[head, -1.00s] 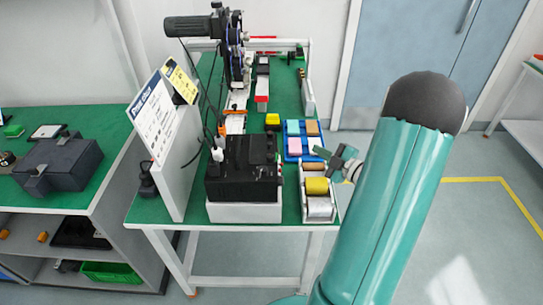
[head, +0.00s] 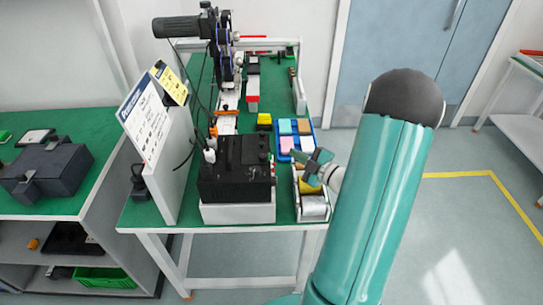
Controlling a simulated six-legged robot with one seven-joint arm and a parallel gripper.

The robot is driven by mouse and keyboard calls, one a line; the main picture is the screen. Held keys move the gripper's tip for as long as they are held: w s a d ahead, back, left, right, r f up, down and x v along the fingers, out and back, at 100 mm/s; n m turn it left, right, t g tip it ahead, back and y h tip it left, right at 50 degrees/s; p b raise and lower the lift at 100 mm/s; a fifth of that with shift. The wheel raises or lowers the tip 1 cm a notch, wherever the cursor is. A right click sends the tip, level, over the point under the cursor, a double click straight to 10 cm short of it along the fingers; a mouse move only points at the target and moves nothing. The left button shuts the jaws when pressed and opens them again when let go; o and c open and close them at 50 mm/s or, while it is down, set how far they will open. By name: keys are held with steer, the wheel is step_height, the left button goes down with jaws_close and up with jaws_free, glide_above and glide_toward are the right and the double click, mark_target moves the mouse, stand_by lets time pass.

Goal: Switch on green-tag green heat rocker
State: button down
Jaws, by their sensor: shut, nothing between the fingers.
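A black control box (head: 228,160) sits on a white base on the green-topped bench. Small red and green details run down its right-hand edge, but the green-tag green heat rocker and its position are too small to make out. My gripper (head: 294,156) is shut and empty. It hangs just right of the box, over the near end of the blue tray and the bin of rolls, with a gap between its tips and the box. My teal arm reaches in from the lower right.
A blue tray (head: 286,151) with coloured blocks lies behind my gripper. A bin with a silver roll (head: 313,206) stands below it. A white sign board (head: 148,122) stands left of the box, and a machine with reels (head: 224,45) is behind. Clear floor lies to the right.

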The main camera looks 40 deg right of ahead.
steer(key=shift+w+a+f, duration=0.15)
steer(key=shift+w+a, duration=0.35)
steer(key=shift+a, duration=0.3)
steer(key=shift+w+a+f, duration=0.1)
steer(key=shift+w+a, duration=0.4)
steer(key=shift+a, duration=0.25)
stand_by(0.9)
steer(key=shift+w+a+f, duration=0.1)
steer(key=shift+w+a, duration=0.15)
steer(key=shift+a, duration=0.1)
steer(key=shift+w+a, duration=0.25)
steer(key=shift+a, duration=0.15)
stand_by(0.6)
steer(key=shift+d, duration=0.1)
steer(key=shift+s+d, duration=0.45)
steer(key=shift+d, duration=0.15)
steer(key=s+d, duration=0.2)
steer(key=d+r, duration=0.1)
steer(key=d, duration=0.1)
steer(key=shift+s+d, duration=0.1)
steer(key=shift+s, duration=0.3)
